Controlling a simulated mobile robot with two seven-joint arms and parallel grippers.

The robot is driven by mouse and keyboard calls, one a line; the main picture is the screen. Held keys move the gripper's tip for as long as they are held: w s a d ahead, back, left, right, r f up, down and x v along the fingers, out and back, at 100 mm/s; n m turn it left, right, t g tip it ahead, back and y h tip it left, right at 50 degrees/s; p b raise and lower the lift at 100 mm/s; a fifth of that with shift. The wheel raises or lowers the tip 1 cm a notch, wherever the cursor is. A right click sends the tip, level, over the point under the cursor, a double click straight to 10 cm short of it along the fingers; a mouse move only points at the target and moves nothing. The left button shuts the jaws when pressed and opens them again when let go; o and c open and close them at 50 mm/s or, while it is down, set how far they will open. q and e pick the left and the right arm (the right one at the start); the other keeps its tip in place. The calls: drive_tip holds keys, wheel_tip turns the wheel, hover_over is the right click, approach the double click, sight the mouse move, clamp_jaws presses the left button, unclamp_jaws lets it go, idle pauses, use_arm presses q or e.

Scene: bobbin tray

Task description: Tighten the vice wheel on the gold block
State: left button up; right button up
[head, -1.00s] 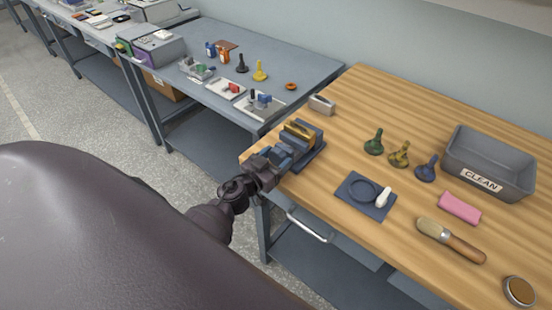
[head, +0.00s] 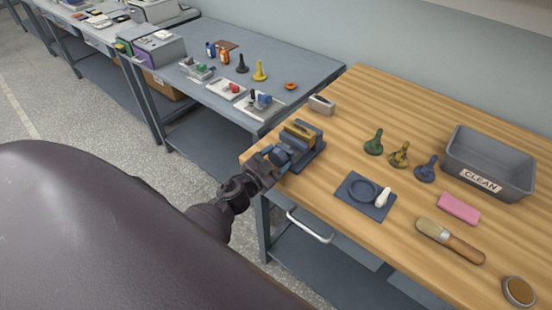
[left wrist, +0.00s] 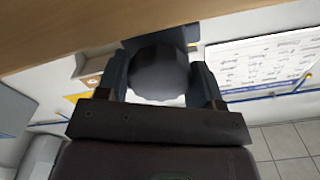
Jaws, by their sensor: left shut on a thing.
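The blue-grey vice (head: 312,153) stands at the near left corner of the wooden bench. The gold block (head: 300,131) sits between its jaws. Whether both jaws press on the block is too small to tell. My left gripper (head: 276,158) is at the vice's near left side, on the wheel. In the left wrist view the dark round wheel (left wrist: 158,74) lies between the two fingers of my left gripper (left wrist: 160,88), one finger on each side. The gripper is shut on the wheel. The wheel is mostly hidden in the head view. My right gripper is out of view.
On the wooden bench are a small grey block (head: 321,105), green, gold and blue bobbin-shaped pieces (head: 400,155), a dark mat (head: 352,201), a pink block (head: 459,208), a brush (head: 450,240) and a grey CLEAN bin (head: 490,160). A grey bench (head: 300,65) stands behind.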

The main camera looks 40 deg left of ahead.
use_arm(q)
drive_tip(key=shift+m, duration=0.6)
idle(1.1)
drive_tip(key=o, duration=0.9)
drive_tip(key=s, duration=0.7)
drive_tip(key=s+a+b, duration=0.1)
drive_tip(key=s, duration=0.2)
drive_tip(key=shift+s, duration=0.4)
